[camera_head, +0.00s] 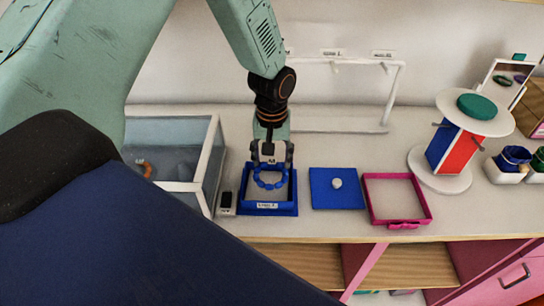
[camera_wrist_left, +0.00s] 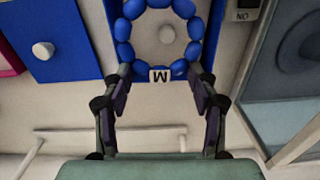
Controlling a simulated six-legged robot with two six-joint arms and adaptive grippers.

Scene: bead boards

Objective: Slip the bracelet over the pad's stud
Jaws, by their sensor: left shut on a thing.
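The bracelet (camera_head: 258,180) is a loop of blue beads with one pale bead marked M, which shows in the wrist view (camera_wrist_left: 160,75). My left gripper (camera_head: 272,163) is shut on the bracelet near the M bead; its fingers (camera_wrist_left: 160,82) flank that bead. The loop hangs over a blue-framed tray (camera_head: 268,209) with a pale floor. My right gripper is not in view.
A glass-sided case (camera_head: 170,186) stands left of the tray, with a small white device (camera_head: 226,200) between them. A magenta tray (camera_head: 430,205) lies right of the pad. A white rack (camera_head: 385,115) stands behind, and a round-topped stand (camera_head: 440,172) farther right.

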